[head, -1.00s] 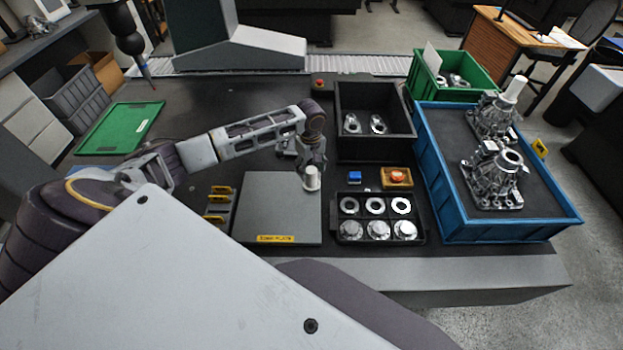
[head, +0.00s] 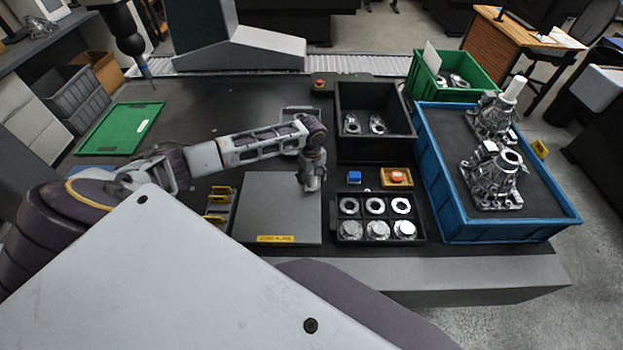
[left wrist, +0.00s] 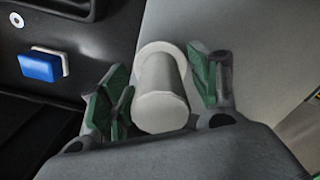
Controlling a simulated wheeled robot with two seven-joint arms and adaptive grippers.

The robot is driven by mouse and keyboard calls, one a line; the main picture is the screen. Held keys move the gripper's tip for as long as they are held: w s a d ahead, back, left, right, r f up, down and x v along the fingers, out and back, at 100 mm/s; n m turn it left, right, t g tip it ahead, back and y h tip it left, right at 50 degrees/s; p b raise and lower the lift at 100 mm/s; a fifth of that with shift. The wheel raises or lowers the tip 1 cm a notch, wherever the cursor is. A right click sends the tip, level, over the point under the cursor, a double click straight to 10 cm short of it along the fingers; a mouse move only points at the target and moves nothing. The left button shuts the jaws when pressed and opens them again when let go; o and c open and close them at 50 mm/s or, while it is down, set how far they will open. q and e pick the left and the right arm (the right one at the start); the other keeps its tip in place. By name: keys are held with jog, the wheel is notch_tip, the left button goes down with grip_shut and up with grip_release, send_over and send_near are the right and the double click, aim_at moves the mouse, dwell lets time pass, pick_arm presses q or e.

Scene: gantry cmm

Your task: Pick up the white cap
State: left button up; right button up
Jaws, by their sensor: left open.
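The white cap (left wrist: 162,92), a short cylinder with a wider round flange, stands on the grey plate (head: 270,215) near its right edge. In the head view my left gripper hides most or all of it. My left gripper (head: 311,184) points down over the plate. In the left wrist view, its green-padded fingers (left wrist: 160,84) are open, one on each side of the cap. A gap shows between the cap and the right finger; the left finger is close to it, and I cannot tell whether it touches. My right gripper is not in view.
Right of the plate are a blue block (head: 354,177), a yellow tray (head: 382,184) with an orange part, and a black rack (head: 379,243) of metal parts. A black bin (head: 345,108) stands behind, a blue tray (head: 432,165) with castings farther right. Yellow-tipped holders (head: 217,205) are left.

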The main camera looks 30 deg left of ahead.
pick_arm(q)
jog(key=shift+f, duration=0.1)
dwell(0.4)
jog(key=c, duration=0.9)
jog(key=shift+c, duration=0.2)
jog(key=shift+r, duration=5)
jog(key=shift+r, duration=0.1)
